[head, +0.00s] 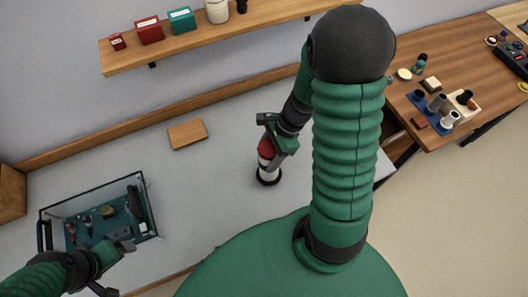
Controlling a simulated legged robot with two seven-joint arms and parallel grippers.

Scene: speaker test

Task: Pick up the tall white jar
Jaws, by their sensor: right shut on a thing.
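A white jar (267,174) with a red upper part and a dark ring at its base is upright at the middle of the grey surface. My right gripper (269,146) is shut on its upper part from the right, and the fingers hide some of it. Whether its base touches the surface is hard to tell. A cream-white cylinder (217,12), cut by the top edge, stands on the wall shelf. My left gripper (118,269) is at the lower left, its fingers apart and empty, in front of the clear bin.
A dark-rimmed clear bin (147,184) with small items sits at left. A wooden block (188,134) lies towards the back. The wooden shelf (180,52) holds red and teal boxes. A brown table (468,57) at right carries several small things. Grey surface around the jar is clear.

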